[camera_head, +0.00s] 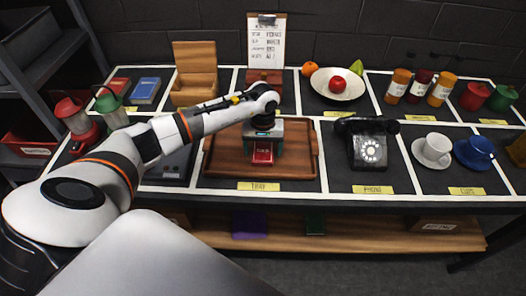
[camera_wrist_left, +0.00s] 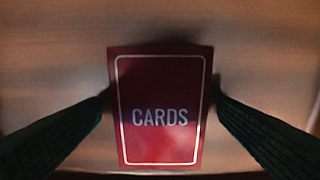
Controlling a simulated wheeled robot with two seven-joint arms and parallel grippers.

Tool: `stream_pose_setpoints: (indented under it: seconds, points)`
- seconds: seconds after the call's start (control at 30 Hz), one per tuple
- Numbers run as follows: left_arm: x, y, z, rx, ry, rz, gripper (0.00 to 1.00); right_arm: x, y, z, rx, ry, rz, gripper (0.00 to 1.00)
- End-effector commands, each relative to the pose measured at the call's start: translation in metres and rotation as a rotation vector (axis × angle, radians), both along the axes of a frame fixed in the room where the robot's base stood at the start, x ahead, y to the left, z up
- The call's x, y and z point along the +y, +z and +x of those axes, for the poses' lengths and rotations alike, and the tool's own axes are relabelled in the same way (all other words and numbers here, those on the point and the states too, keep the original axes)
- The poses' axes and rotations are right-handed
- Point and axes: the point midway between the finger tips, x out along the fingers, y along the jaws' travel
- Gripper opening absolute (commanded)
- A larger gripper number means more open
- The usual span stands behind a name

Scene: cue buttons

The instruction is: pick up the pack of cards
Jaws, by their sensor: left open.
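The pack of cards (camera_head: 262,155) is a red box on the wooden tray (camera_head: 223,165) in the middle of the table. In the left wrist view the pack (camera_wrist_left: 160,115) fills the centre, with a pale border line and the word CARDS. My left gripper (camera_head: 263,143) is directly over the pack, pointing down. Its two dark fingers (camera_wrist_left: 161,92) stand on either side of the pack, open, close to its side edges. I cannot tell whether they touch it. The gripper hides the back part of the pack in the head view. My right gripper is not in view.
A black telephone (camera_head: 369,145) stands right of the tray, with a white cup (camera_head: 433,150) and a blue cup (camera_head: 474,152) beyond. Behind are a wooden box (camera_head: 194,84), a clipboard (camera_head: 266,42) and a fruit bowl (camera_head: 338,88). Lanterns (camera_head: 75,120) stand at left.

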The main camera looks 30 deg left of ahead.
Motion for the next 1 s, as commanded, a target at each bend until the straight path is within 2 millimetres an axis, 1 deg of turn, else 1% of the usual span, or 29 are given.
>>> stream_pose_setpoints:
  seconds: [0.03,0.07,0.1,0.33,0.57,0.67,0.77,1.0]
  points:
    - [0.000,0.000,0.000,0.000,0.000,0.000,0.84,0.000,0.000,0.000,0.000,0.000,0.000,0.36]
    - [0.000,0.000,0.000,0.000,0.000,0.000,0.79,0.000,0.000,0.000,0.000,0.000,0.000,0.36]
    - [0.000,0.000,0.000,0.000,0.000,0.000,0.72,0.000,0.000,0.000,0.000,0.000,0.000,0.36]
    - [0.000,0.001,0.000,0.000,0.000,0.000,0.35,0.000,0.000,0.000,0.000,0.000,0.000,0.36]
    - [0.000,0.002,0.000,-0.001,0.000,0.000,0.34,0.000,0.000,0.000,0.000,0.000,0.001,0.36]
    - [0.000,0.009,0.001,-0.004,0.000,0.000,0.34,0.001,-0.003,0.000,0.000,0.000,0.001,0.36]
    - [0.001,0.025,0.002,-0.007,0.000,0.001,0.34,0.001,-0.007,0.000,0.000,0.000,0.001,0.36]
    - [0.000,0.073,0.001,-0.006,-0.001,0.000,0.34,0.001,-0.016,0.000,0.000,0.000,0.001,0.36]
